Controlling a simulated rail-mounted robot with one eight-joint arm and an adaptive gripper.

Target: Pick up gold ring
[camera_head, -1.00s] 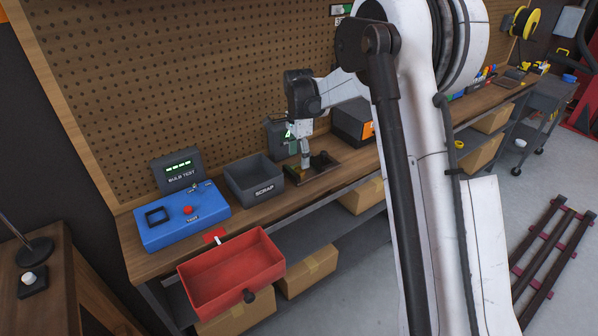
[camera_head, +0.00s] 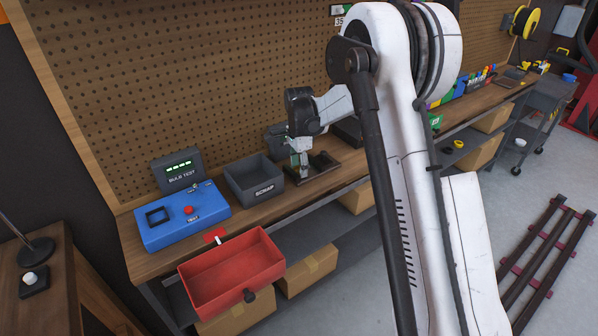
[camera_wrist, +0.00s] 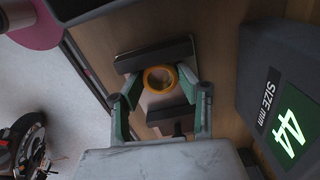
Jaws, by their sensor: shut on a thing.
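In the wrist view, the gold ring (camera_wrist: 149,79) sits between the two green-and-grey fingers of my gripper (camera_wrist: 159,72), which are shut on it from either side. Beneath it are dark blocks of a measuring fixture (camera_wrist: 160,52) on the wooden bench. A screen (camera_wrist: 290,118) reading "SIZE mm 44" stands at the right. In the head view, my gripper (camera_head: 303,172) is low over the bench, by the dark fixture (camera_head: 325,164) and right of the scrap bin. The ring cannot be made out there. Whether it touches the fixture is unclear.
The grey scrap bin (camera_head: 254,180) stands left of my gripper. Further left are the blue bulb tester (camera_head: 180,217) and an open red drawer (camera_head: 232,270) jutting from the bench front. The pegboard (camera_head: 210,80) rises behind. Floor at the right holds dark rails (camera_head: 545,250).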

